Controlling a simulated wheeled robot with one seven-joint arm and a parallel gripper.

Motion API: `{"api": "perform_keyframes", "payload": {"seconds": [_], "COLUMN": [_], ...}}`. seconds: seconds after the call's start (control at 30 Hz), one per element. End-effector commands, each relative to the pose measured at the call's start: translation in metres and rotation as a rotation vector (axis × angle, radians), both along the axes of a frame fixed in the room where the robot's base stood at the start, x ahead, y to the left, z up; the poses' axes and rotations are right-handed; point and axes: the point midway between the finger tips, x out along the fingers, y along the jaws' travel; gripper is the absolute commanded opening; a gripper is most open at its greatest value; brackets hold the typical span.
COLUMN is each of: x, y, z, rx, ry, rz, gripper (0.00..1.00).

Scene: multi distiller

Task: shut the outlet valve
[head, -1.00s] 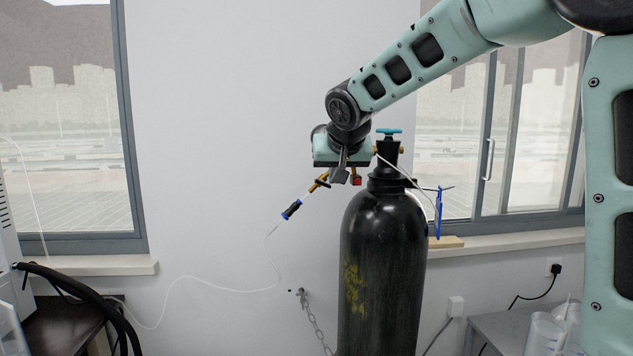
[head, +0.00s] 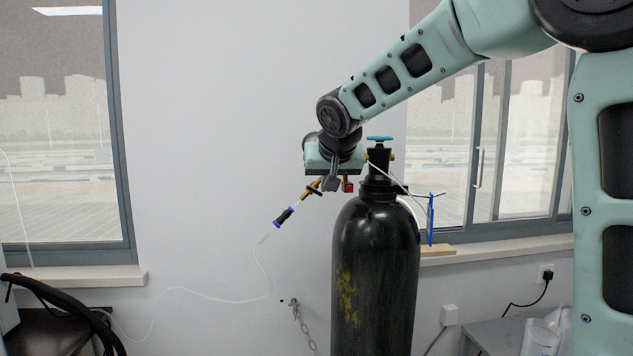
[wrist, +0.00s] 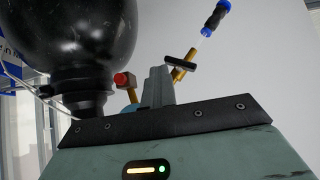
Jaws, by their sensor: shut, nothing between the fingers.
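A tall black gas cylinder (head: 374,250) stands before the wall with a turquoise handwheel (head: 379,139) on top. Brass outlet fittings with a red knob (head: 348,187) sit left of its neck; the red knob also shows in the wrist view (wrist: 122,80). A brass outlet piece (head: 312,189) carries a dark bar-like handle, which shows more clearly in the wrist view (wrist: 181,62). My gripper (head: 331,184) is shut and empty, pointing down between the red knob and this handle. In the wrist view its fingertips (wrist: 159,72) are close beside the handle; I cannot tell whether they touch. The fingers hide part of the fittings.
A black-and-blue connector (head: 284,216) hangs below the outlet, with a thin white tube (head: 220,301) running left. A blue stand (head: 431,218) is behind the cylinder on the right. A chain (head: 305,328) hangs on the wall. The space left of the outlet is open.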

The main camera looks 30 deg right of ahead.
Motion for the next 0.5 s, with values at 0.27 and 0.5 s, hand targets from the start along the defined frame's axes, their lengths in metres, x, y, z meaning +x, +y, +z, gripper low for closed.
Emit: {"api": "perform_keyframes", "payload": {"seconds": [0.27, 0.5], "x": [0.005, 0.000], "y": [0.013, 0.020], "z": [-0.008, -0.002], "rx": [0.002, 0.005], "ry": [0.000, -0.001], "rz": [0.006, 0.012], "gripper": [0.00, 0.00]}}
